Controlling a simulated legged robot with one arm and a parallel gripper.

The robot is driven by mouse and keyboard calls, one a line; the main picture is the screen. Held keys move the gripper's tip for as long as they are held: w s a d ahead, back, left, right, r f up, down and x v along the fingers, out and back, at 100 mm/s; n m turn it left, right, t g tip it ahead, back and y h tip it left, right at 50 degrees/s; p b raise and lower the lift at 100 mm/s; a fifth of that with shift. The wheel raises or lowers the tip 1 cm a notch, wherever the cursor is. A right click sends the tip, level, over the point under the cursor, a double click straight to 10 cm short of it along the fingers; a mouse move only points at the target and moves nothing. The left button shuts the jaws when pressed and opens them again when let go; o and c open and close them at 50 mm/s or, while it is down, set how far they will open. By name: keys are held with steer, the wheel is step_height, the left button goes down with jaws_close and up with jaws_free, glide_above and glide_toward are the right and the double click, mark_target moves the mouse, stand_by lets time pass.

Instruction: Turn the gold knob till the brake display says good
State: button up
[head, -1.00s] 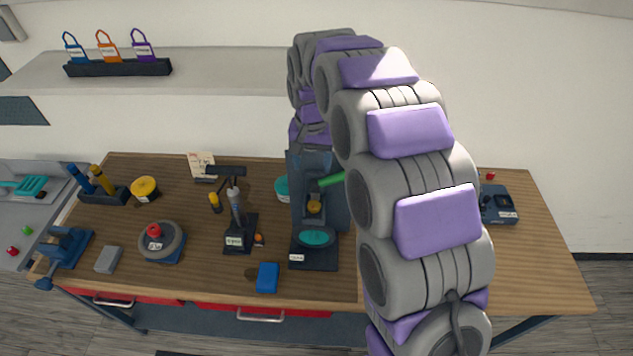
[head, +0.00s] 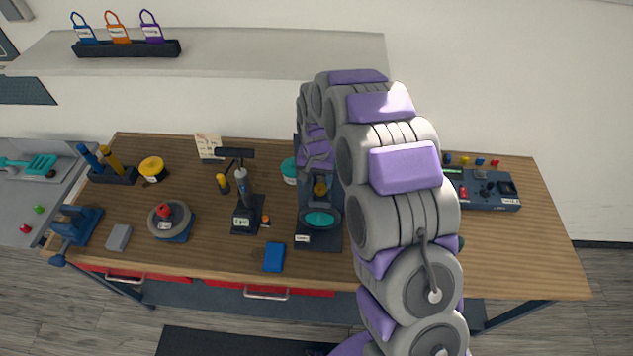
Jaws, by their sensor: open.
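A gold knob (head: 320,188) sits on a dark upright stand (head: 304,232) near the middle of the bench, just above a teal disc (head: 320,220). My gripper (head: 319,171) points down over the stand, just above and behind the knob, and looks empty. Its fingers are small and partly lost against the dark stand, and I cannot tell whether they touch the knob. A dark control box (head: 487,190) at the right has a small greenish screen (head: 454,174), partly beside my arm. I cannot read any wording on it.
My arm hides part of the bench right of the stand. A scooter stem on a base (head: 243,213), a blue block (head: 274,257) and a wheel (head: 170,219) stand to the left. A teal round container (head: 289,171) is close behind. The right front bench is clear.

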mark_target(324, 187)
steer(key=shift+d+f, duration=0.25)
steer(key=shift+f, duration=0.25)
steer(key=shift+d+f, duration=0.2)
steer(key=shift+f, duration=0.3)
steer(key=shift+d+f, duration=0.3)
steer(key=shift+d, duration=0.3)
steer(key=shift+a, duration=0.45)
steer(key=shift+c, duration=0.8)
steer(key=shift+a, duration=0.35)
steer(key=c, duration=0.3)
steer(key=shift+d, duration=0.35)
steer(key=c, duration=0.3)
steer(key=shift+d, duration=0.1)
steer(key=shift+c, duration=1.5)
